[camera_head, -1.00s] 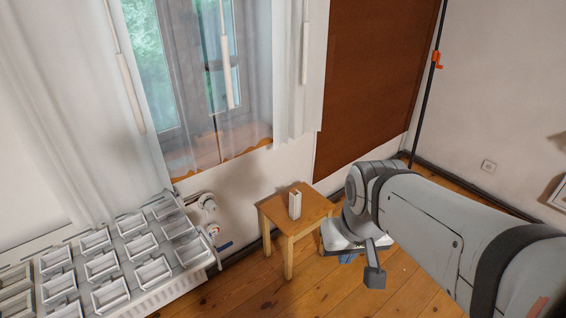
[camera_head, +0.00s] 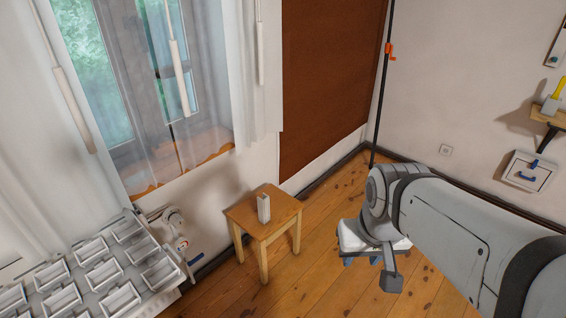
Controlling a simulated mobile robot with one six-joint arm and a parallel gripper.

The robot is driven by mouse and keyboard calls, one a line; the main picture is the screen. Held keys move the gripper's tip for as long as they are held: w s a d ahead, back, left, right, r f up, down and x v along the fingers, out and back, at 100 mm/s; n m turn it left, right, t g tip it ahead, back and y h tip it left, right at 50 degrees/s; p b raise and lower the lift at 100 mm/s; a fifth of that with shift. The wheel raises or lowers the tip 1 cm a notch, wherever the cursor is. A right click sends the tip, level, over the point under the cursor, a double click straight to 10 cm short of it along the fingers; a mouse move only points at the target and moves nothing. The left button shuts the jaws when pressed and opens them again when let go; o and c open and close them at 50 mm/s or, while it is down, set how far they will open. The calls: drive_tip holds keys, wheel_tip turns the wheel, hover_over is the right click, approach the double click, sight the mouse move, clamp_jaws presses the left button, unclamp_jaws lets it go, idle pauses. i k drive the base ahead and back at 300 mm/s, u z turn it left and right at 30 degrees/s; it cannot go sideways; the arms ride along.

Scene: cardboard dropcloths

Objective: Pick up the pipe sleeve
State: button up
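A small upright, pale, box-shaped hollow piece (camera_head: 264,208) stands on a wooden stool (camera_head: 284,205). It may be the pipe sleeve, but I cannot be sure at this size. My gripper (camera_head: 362,261) hangs at the end of my arm, right of the stool and apart from it. My wrist hides much of it, and only bits of its white body and blue-dark fingers show. I cannot see whether it is open or shut, or whether it holds anything.
A radiator-like bench with rows of white trays (camera_head: 103,272) fills the lower left below the curtained window (camera_head: 100,75). A shelf (camera_head: 535,122) and a white wall box (camera_head: 528,171) are on the right wall. The wooden floor (camera_head: 325,250) between stool and arm is clear.

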sight(263, 206)
drive_tip(key=z, duration=1.55)
drive_tip(key=i, duration=2.65)
drive_tip(key=u, duration=0.85)
drive_tip(key=k, duration=0.1)
drive_tip(key=u, duration=2.75)
drive_tip(key=i, duration=0.8)
drive_tip(key=u, duration=0.05)
